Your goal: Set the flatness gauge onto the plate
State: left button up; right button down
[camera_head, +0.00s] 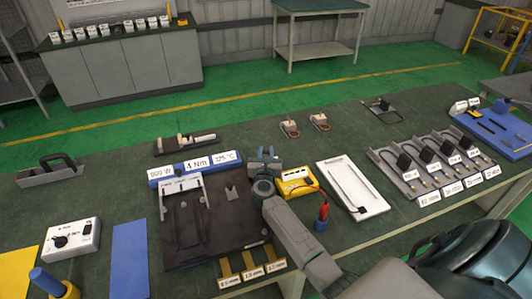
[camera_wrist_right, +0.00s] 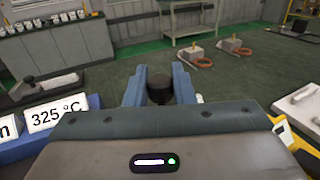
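My right gripper (camera_head: 262,156) reaches over the bench just right of the dark base plate (camera_head: 215,245). In the right wrist view its two blue fingers (camera_wrist_right: 159,88) stand on either side of a dark round knob (camera_wrist_right: 159,92) and seem to touch it. The knob looks like the top of the flatness gauge; the rest of it is hidden by the gripper. The dark plate carries a slotted part with a light label bar (camera_head: 180,184) at its left and a small grey bracket (camera_head: 231,192). My left gripper is not in view.
Blue-framed displays (camera_head: 194,166) stand behind the plate. A yellow meter (camera_head: 298,182) with a red probe (camera_head: 322,212) and a white tray (camera_head: 352,188) are right of the gripper. Brass-coloured tabs (camera_head: 252,268) lie in front. A grey holder (camera_head: 48,173) stands left.

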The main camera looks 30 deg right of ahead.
jog(key=a+b, duration=0.1)
jog(key=a, duration=0.1)
jog(key=w+a, duration=0.1)
jog(key=a, duration=0.2)
jog(key=w+a+b, duration=0.1)
jog(key=a, duration=0.2)
jog(key=shift+b, duration=0.35)
jog(key=c, duration=1.4)
grip_release()
jog(key=shift+a, duration=0.1)
jog(key=shift+o, duration=0.5)
jog(key=shift+a, duration=0.15)
